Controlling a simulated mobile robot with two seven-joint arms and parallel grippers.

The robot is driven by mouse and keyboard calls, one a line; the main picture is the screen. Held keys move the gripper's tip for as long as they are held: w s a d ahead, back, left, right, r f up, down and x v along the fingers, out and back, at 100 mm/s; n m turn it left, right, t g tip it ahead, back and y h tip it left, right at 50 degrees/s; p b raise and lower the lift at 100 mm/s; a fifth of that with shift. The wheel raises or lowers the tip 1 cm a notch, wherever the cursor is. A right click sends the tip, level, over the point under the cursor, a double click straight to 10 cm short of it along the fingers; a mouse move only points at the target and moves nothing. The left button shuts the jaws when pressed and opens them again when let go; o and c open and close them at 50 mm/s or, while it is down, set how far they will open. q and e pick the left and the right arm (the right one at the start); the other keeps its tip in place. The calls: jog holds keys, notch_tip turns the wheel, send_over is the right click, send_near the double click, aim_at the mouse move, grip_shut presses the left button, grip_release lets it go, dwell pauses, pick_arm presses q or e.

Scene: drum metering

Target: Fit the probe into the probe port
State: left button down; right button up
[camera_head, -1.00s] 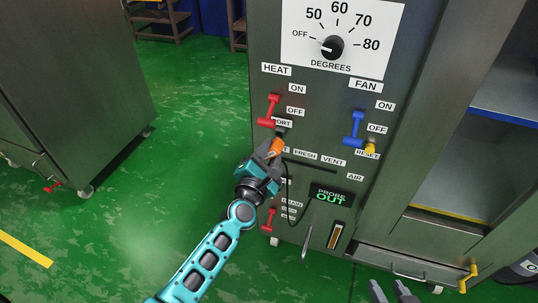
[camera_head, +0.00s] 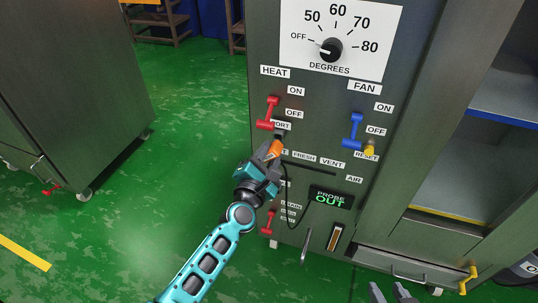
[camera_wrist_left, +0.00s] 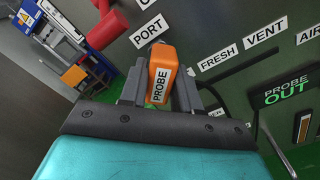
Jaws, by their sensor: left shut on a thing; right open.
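The orange probe (camera_head: 268,149), labelled PROBE, is held between the fingers of my left gripper (camera_head: 268,158). In the left wrist view the probe (camera_wrist_left: 165,72) sits between both grey fingers of the gripper (camera_wrist_left: 160,92), its far end pointing toward the panel just below the PORT label (camera_wrist_left: 150,29). A dark fitting shows just beyond the probe in the head view; the port opening is hidden, and I cannot tell whether the tip touches it. The display (camera_head: 331,197) reads PROBE OUT. My right gripper (camera_head: 390,293) is open and empty at the bottom edge.
The red heat lever (camera_head: 269,112) is close above the probe. The blue fan lever (camera_head: 352,130) and yellow reset knob (camera_head: 369,150) are to the right. A dark cable hangs below the left gripper. Open green floor (camera_head: 190,130) lies left of the cabinet.

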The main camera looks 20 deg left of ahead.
aim_at(273, 147)
pick_arm(q)
jog(key=shift+w, duration=0.15)
dwell(0.5)
jog(key=shift+w, duration=0.3)
jog(key=shift+w+b, duration=0.5)
jog(key=shift+w, duration=0.65)
jog(key=c, duration=0.7)
grip_release()
jog(key=shift+c, duration=0.2)
jog(key=shift+s, duration=0.1)
jog(key=s+p, duration=0.1)
jog(key=s, duration=1.1)
jog(key=shift+s+a, duration=0.15)
jog(key=shift+s, duration=0.2)
